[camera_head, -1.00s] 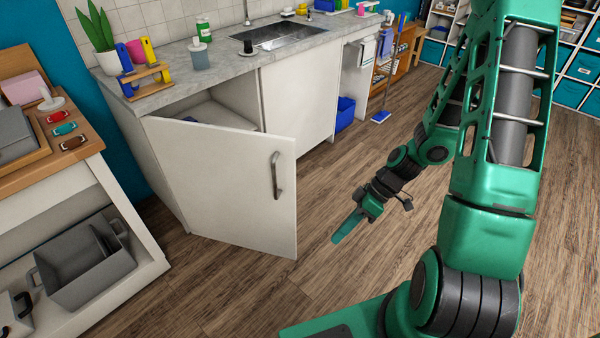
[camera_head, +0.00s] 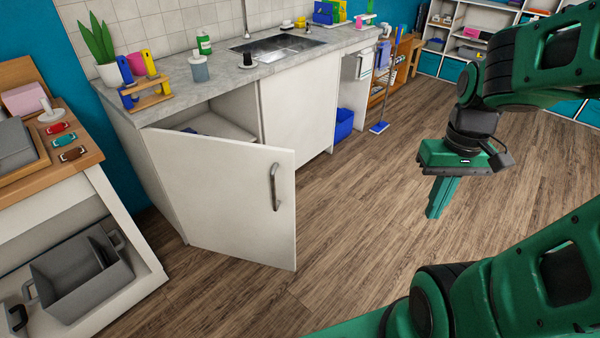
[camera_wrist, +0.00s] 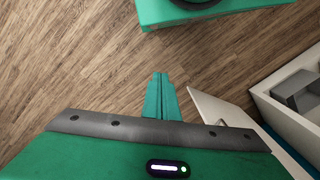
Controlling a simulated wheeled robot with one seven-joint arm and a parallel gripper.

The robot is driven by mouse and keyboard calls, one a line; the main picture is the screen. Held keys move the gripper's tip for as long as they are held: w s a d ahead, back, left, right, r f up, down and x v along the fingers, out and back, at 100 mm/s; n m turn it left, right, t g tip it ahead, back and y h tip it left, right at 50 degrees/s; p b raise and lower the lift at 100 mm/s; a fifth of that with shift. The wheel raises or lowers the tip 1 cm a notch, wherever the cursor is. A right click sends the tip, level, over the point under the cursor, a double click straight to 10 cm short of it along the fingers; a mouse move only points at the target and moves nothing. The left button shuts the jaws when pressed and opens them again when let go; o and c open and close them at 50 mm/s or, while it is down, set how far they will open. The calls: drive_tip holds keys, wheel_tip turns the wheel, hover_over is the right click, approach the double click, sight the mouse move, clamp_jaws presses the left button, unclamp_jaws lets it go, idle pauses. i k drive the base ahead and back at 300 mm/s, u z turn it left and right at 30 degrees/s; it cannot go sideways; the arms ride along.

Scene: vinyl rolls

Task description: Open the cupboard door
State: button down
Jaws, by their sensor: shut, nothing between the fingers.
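The cupboard door (camera_head: 222,198) is white with a curved grey metal handle (camera_head: 275,187) near its right edge. It stands ajar, swung out from the cupboard under the counter, and part of the inside shows above it. My gripper (camera_head: 436,212) is to the right of the door, apart from it, with its green fingers pointing down and shut with nothing between them. In the wrist view the closed fingers (camera_wrist: 160,98) point over bare floor, and a white panel edge, likely the door (camera_wrist: 222,112), lies to their right.
The grey counter (camera_head: 220,75) carries a sink, a plant and several small items. A wooden-topped unit (camera_head: 85,160) with a grey bin (camera_head: 80,280) stands at the left, close to the door. A blue bin (camera_head: 343,124) is under the counter. The floor right of the door is clear.

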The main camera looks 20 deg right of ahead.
sight(235, 198)
drive_tip(key=z, duration=1.2)
drive_tip(key=k, duration=0.6)
drive_tip(key=u, duration=1.05)
drive_tip(key=i, duration=1)
drive_tip(key=z, duration=0.05)
